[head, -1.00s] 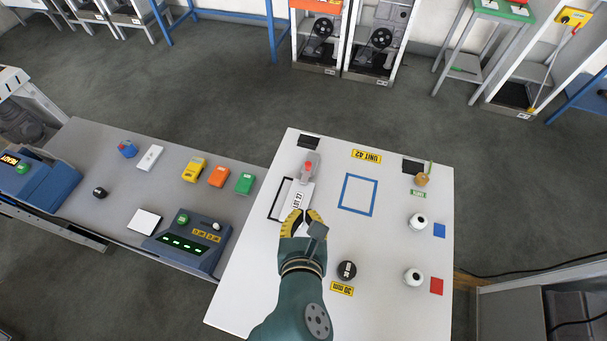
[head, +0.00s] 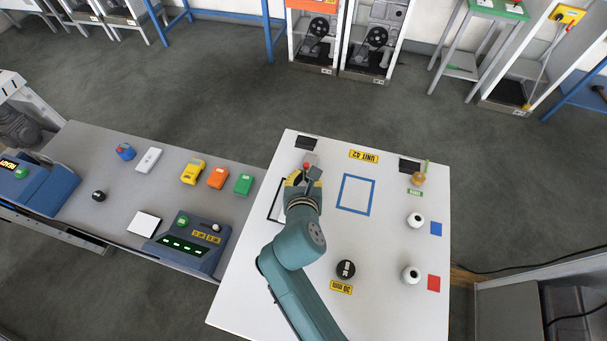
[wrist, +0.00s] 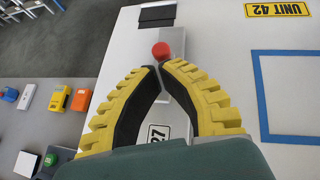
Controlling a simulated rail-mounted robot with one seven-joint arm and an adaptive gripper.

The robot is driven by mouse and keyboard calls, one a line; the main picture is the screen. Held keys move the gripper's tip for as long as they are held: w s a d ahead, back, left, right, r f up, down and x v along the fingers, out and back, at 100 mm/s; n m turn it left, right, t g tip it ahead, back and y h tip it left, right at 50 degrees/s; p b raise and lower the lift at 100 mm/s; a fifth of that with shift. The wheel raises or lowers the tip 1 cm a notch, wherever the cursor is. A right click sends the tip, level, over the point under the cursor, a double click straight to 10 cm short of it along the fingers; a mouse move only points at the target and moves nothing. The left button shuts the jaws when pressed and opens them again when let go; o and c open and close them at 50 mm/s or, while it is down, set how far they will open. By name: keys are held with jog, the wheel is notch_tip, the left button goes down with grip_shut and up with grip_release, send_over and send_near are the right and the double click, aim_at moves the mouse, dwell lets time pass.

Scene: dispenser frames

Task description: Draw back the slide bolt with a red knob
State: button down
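The slide bolt has a red knob (head: 307,166) on a grey metal body (head: 312,158) near the far left part of the white table. In the wrist view the red knob (wrist: 161,50) stands just beyond my fingertips, in line with them. My gripper (head: 304,175) is over the near side of the bolt, with its yellow and black fingers angled together. In the wrist view the tips of my gripper (wrist: 160,66) meet or nearly meet, with nothing held between them. Contact with the knob cannot be made out. My gripper hides part of the bolt and the label below it.
The white table (head: 255,290) also carries a blue square outline (head: 357,195), a black round knob (head: 346,269), two white round knobs (head: 416,220) and an amber-coloured item (head: 418,179). A grey bench (head: 75,195) with several coloured blocks stands to the left.

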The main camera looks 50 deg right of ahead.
aim_at(307, 168)
jog(key=shift+w+d+p, duration=0.4)
jog(key=shift+d, duration=0.45)
jog(key=shift+w+d+p, duration=0.4)
jog(key=shift+d, duration=0.4)
jog(key=s+a+p, duration=0.3)
jog(key=a, duration=0.1)
jog(key=shift+s+r, duration=0.1)
jog(key=shift+r, duration=0.2)
jog(key=b+v, duration=0.1)
jog(key=v, duration=0.8)
jog(key=shift+d+f, duration=0.1)
